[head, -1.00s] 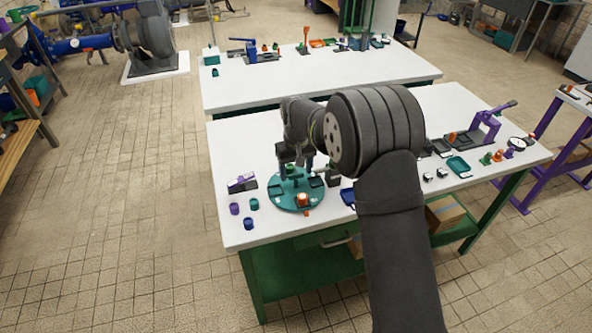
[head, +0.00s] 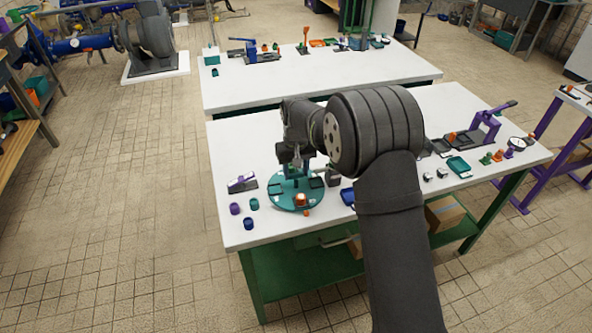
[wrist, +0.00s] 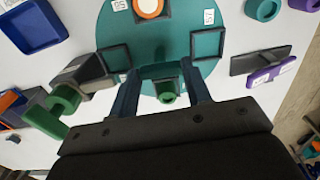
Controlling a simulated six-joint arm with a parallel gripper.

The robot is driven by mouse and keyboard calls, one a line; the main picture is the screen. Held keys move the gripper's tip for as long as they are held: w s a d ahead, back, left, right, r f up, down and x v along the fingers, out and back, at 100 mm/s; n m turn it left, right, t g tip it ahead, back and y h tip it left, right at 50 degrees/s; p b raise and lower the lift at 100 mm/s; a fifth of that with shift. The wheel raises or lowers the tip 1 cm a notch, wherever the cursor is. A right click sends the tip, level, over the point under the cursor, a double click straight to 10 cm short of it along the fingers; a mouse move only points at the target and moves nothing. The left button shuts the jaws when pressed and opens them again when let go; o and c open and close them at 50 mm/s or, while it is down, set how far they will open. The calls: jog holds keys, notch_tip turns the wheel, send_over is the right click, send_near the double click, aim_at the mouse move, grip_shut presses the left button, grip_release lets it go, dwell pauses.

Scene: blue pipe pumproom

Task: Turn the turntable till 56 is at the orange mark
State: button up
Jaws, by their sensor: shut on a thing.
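The turntable (head: 285,203) is a round teal disc on the near white bench. It carries dark square frames, an orange round piece (head: 300,199) and small white number labels. A small orange spot (head: 306,213), perhaps the orange mark, lies at the disc's front edge. My gripper (wrist: 162,80) is over the disc, shut on its upright teal-green grip (wrist: 166,91); the fingers hide part of the contact.
A purple-and-dark holder (head: 241,184) and several purple, teal and blue cups stand left of the disc. A blue tray (head: 347,197) lies right of it. A purple press (head: 485,125) stands farther right.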

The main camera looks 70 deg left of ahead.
aim_at(296, 174)
jog(key=o, duration=1.4)
jog(key=shift+r, duration=0.15)
notch_tip(296, 174, up, 17)
jog(key=shift+r, duration=0.1)
notch_tip(296, 174, down, 18)
jog(key=shift+r, duration=0.25)
